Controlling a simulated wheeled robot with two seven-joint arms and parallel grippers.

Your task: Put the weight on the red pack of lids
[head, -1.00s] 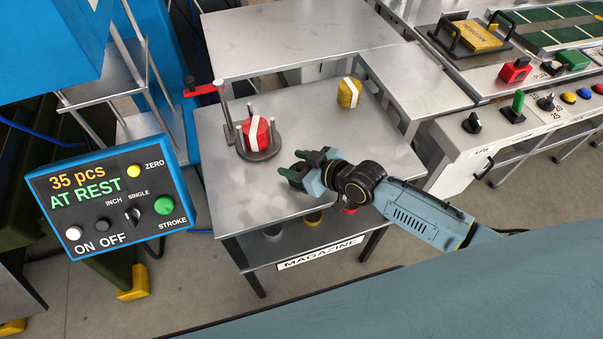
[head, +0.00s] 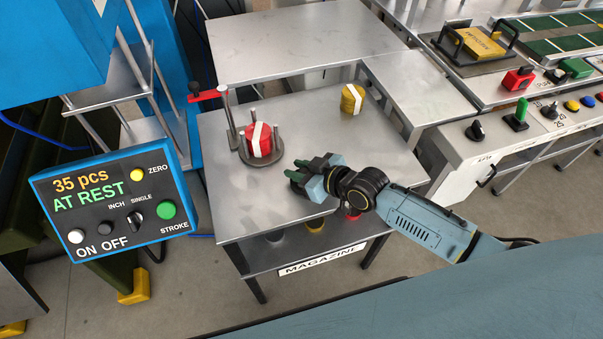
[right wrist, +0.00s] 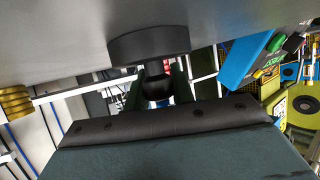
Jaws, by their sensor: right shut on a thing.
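The red pack of lids (head: 251,139) has a white band over it. It stands between upright posts on a round dark base on the grey table. My right gripper (head: 298,178) is over the table, to the right of the pack and nearer the front edge, apart from it. In the right wrist view its green fingers (right wrist: 157,92) are shut on the knob of the weight, whose dark round disc (right wrist: 148,44) shows against the grey tabletop. I cannot tell whether the disc touches the table. In the head view the gripper mostly hides the weight. My left gripper is out of view.
A gold pack (head: 352,98) with a white band stands at the table's back right. A red-topped post (head: 228,115) rises beside the round base. The control panel (head: 110,200) is left of the table. The tabletop (head: 330,130) between the packs is clear.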

